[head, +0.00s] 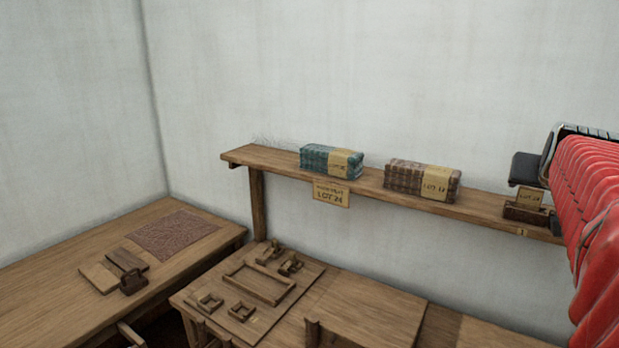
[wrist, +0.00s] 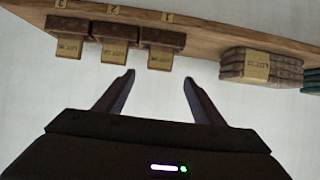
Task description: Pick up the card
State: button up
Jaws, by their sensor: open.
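Three small tan cards stand in dark wooden blocks on the wall shelf, seen upside down in the wrist view: a left card (wrist: 70,47), a middle card (wrist: 115,51) and a right card (wrist: 160,58). They carry dark lettering too small to read surely. My gripper (wrist: 158,77) is open and empty; the right card appears between its fingertips, apart from both. In the head view one card (head: 530,197) shows in its block below my gripper's dark end; the other blocks are hidden by my red arm. Another card (head: 331,193), reading LOT 24, hangs at the shelf's front edge.
The shelf (head: 480,204) also holds a teal bundle (head: 318,160) and a brown bundle (head: 405,177), which also shows in the wrist view (wrist: 235,65). Below are a bench with wooden frames (head: 258,285) and a left table (head: 50,262). The wall is close behind the shelf.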

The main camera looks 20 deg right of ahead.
aim_at(531, 189)
jog(key=shift+x, duration=1.9)
jog(key=shift+x, duration=2.6)
jog(key=shift+r, duration=0.15)
jog(key=shift+c, duration=0.3)
jog(key=c, duration=1)
jog(key=shift+c, duration=0.2)
notch_tip(531, 189, up, 10)
